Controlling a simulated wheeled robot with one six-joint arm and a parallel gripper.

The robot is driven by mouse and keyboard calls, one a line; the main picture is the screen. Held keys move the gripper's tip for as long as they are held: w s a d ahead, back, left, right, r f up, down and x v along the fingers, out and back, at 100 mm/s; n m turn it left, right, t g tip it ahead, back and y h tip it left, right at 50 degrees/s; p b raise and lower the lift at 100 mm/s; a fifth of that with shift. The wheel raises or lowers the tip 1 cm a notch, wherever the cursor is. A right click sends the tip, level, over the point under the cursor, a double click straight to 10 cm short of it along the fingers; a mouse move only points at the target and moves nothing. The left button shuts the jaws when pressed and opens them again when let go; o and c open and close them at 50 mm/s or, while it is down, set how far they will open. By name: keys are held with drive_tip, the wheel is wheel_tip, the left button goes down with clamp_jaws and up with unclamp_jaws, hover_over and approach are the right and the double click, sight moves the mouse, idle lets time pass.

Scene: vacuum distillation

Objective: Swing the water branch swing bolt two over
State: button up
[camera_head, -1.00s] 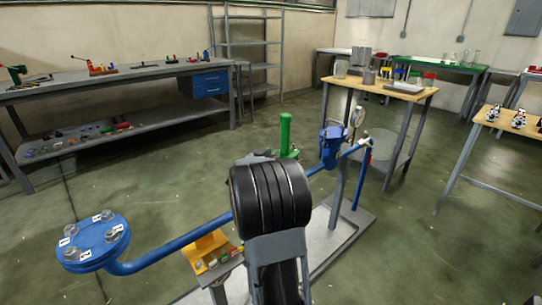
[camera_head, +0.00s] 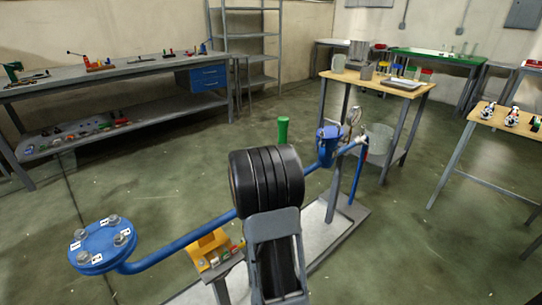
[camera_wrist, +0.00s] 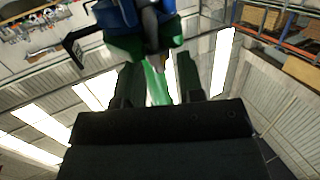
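A round blue flange (camera_head: 103,246) with several bolts and white tags sits at the lower left, on the end of a blue pipe (camera_head: 180,244). The tags are too small to read. A blue valve-like body (camera_head: 328,146) stands at the pipe's far end. A green upright cylinder (camera_head: 283,130) shows behind my arm. My gripper is hidden behind my arm in the head view. In the wrist view its two dark fingers (camera_wrist: 160,85) stand apart. A green piece (camera_wrist: 155,80) shows in the gap, apparently beyond the fingers, below a blue body (camera_wrist: 135,15). Contact cannot be told.
A long workbench (camera_head: 130,73) lines the left. The green floor between is mostly clear.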

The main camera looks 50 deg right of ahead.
drive_tip(key=shift+a, duration=0.1)
drive_tip(key=p+v, duration=0.3)
drive_tip(key=v, duration=1)
drive_tip(key=shift+a, duration=0.3)
drive_tip(key=shift+r, duration=0.1)
drive_tip(key=w+a+r+n+t+y+p, duration=0.3)
drive_tip(key=a+r+n+t+y+p, duration=0.1)
drive_tip(key=a+r+y+p, duration=0.3)
drive_tip(key=w+a+r+n+t+y+p, duration=0.3)
drive_tip(key=a+r+n+t+y+p, duration=0.15)
drive_tip(key=a+r, duration=0.4)
drive_tip(key=s+a+r+n+g+y+p, duration=0.2)
drive_tip(key=s+a+n+g+y+p, duration=0.35)
drive_tip(key=s+a, duration=0.35)
drive_tip(key=s+a+r+n+g+h+p, duration=0.1)
drive_tip(key=s+r+g+p, duration=0.2)
drive_tip(key=s, duration=0.5)
drive_tip(key=shift+s+g+p, duration=0.35)
drive_tip(key=shift+g+p, duration=0.15)
drive_tip(key=shift+p, duration=0.45)
